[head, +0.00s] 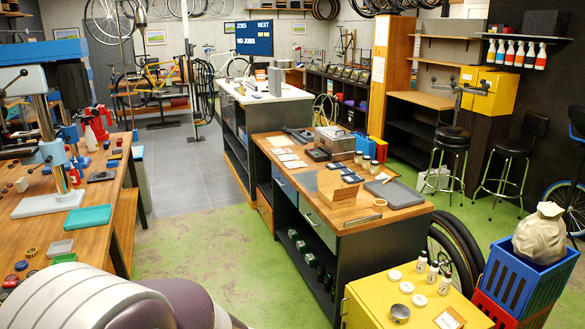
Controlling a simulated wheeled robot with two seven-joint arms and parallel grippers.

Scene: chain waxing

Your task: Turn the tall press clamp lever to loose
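A tall press stands on the wooden bench at the left. A white and dark part of my own body fills the bottom left corner. Neither gripper shows.
The wooden bench (88,233) holds a teal tray (88,217), grey trays, bottles and small parts. Green floor (205,262) lies open between it and the central counter (352,208). A yellow cabinet (385,300) and blue crate (510,280) stand at the lower right.

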